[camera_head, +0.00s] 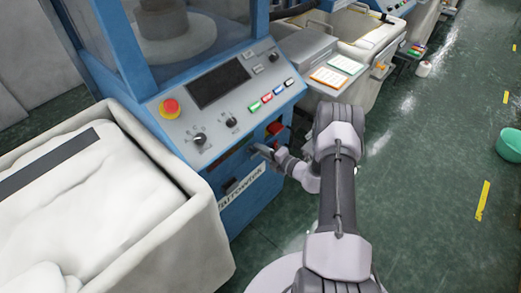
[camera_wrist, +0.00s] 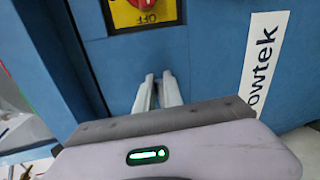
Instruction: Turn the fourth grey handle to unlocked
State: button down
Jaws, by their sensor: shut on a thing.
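My gripper (camera_head: 262,149) is at the front of the blue machine cabinet, below the sloping control panel. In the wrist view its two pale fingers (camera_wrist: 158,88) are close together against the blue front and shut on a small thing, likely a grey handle. The handle is mostly hidden by the fingers, so I cannot tell its turn angle or its place in the row. A red rotary knob (camera_wrist: 146,4) on a yellow plate is just above the fingers; it also shows in the head view (camera_head: 275,127).
The control panel (camera_head: 190,112) has a red mushroom button (camera_head: 170,107), black knobs and coloured buttons. A white label (camera_wrist: 262,60) is right of the fingers. A pale bin (camera_head: 165,225) stands at the left. Green floor is open at the right, with a green tub (camera_head: 510,145).

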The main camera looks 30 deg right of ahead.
jog(key=shift+f+m, duration=0.15)
jog(key=shift+m, duration=0.35)
jog(key=c, duration=1.5)
grip_release()
jog(key=shift+s, duration=0.1)
jog(key=p+v, duration=0.4)
jog(key=v, duration=1.3)
jog(key=shift+d+p, duration=0.15)
jog(key=shift+p, duration=0.2)
jog(key=shift+r, duration=0.25)
